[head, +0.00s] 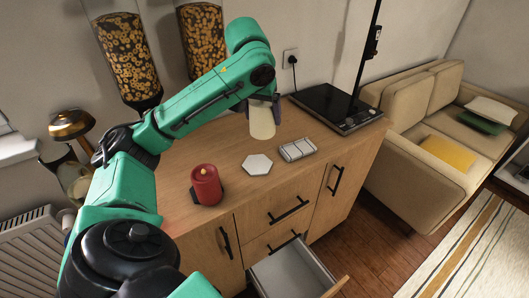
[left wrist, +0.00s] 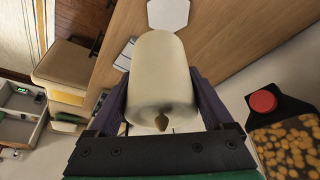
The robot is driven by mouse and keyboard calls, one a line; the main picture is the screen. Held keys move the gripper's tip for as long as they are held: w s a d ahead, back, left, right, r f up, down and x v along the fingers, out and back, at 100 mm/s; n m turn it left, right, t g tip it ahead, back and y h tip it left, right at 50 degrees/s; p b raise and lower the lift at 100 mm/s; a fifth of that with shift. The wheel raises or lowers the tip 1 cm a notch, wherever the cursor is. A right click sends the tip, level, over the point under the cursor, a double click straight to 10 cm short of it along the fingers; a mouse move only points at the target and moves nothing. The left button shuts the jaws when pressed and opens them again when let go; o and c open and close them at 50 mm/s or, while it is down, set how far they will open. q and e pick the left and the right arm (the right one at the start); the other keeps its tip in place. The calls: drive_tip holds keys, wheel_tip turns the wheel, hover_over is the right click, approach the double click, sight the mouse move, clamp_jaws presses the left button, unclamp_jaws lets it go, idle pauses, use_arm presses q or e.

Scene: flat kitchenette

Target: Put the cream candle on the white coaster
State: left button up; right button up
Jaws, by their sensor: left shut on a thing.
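The cream candle (head: 262,121) is held by my left gripper (head: 264,101) above the wooden counter, behind the coaster in the head view. In the left wrist view the candle (left wrist: 160,85) sits between the two fingers of the gripper (left wrist: 160,105), its wick end toward the camera. The white coaster (head: 257,165) is a flat hexagon lying bare on the counter. It also shows in the left wrist view (left wrist: 168,13), beyond the candle's far end. The candle and coaster are apart. My right gripper is in neither view.
A red candle (head: 206,185) on a dark base stands left of the coaster. A small white slotted object (head: 297,149) lies close on its right. A black cooktop (head: 335,107) is at the counter's far right. A drawer (head: 293,272) stands open below. Cereal dispensers (head: 123,55) hang behind.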

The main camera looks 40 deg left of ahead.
sight(260, 135)
use_arm(q)
drive_tip(key=f, duration=0.2)
drive_tip(key=f+b, duration=0.1)
drive_tip(key=f, duration=0.3)
drive_tip(key=shift+s+a+f, duration=0.1)
drive_tip(key=shift+s+f, duration=0.05)
drive_tip(key=shift+s, duration=0.2)
drive_tip(key=f, duration=0.5)
drive_tip(key=f+b, duration=0.1)
drive_tip(key=f, duration=0.2)
drive_tip(key=shift+w, duration=0.3)
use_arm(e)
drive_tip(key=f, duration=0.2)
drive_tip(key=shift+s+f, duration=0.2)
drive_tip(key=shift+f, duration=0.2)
use_arm(q)
drive_tip(key=o, duration=1.5)
drive_tip(key=v, duration=1.2)
drive_tip(key=shift+s+p, duration=0.1)
drive_tip(key=shift+p, duration=0.2)
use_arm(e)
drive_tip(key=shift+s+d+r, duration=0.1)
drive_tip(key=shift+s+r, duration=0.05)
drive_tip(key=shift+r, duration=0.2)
